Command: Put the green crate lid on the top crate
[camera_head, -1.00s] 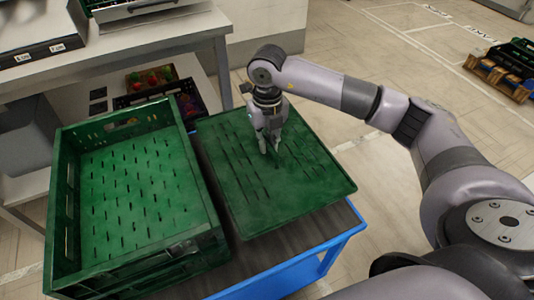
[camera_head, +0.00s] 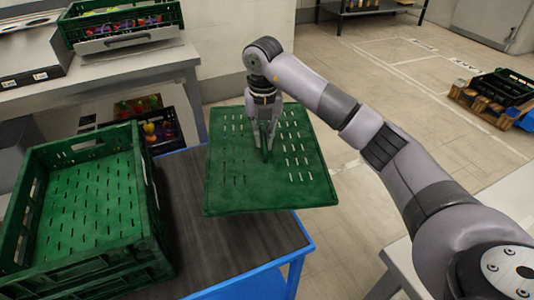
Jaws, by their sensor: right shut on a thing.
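The green crate lid (camera_head: 225,180) is a flat slotted panel. My right gripper (camera_head: 266,148) is shut on the lid near its middle and holds it above the right part of the blue-edged cart. The top crate (camera_head: 147,205) is green, open and empty, with a slotted floor, at the left on a stack on the cart. The lid is to the right of the crate and apart from it in the picture. The lower crates of the stack are mostly hidden. My left gripper is not in view.
The cart's dark top (camera_head: 192,225) is bare between crate and lid. A workbench (camera_head: 130,70) stands behind, with a green crate of colourful items (camera_head: 122,18) on it and more items beneath. Crates on a pallet (camera_head: 495,92) stand far right on open floor.

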